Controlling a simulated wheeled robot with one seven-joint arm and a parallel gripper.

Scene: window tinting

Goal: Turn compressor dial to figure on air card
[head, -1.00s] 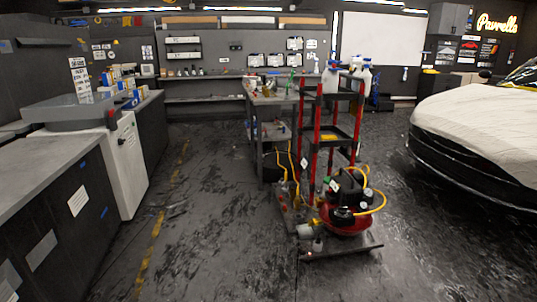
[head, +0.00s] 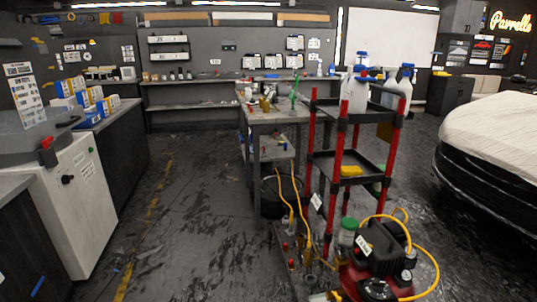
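A red and black air compressor (head: 377,262) stands low at the bottom right of the head view, partly cut off by the frame's bottom edge. A small round gauge or dial (head: 406,275) shows on its right side; its figures are too small to read. A yellow hose (head: 431,268) loops from it. A white tag (head: 316,201) hangs on the cart's red post, and another white label (head: 363,245) is on the compressor; I cannot tell whether either is the air card. My gripper is not in view.
A red-posted cart (head: 342,160) with spray bottles (head: 356,92) stands behind the compressor, beside a grey workbench (head: 275,116). A covered car (head: 495,135) is at the right, a white cabinet (head: 75,205) at the left. The floor (head: 190,220) between is clear.

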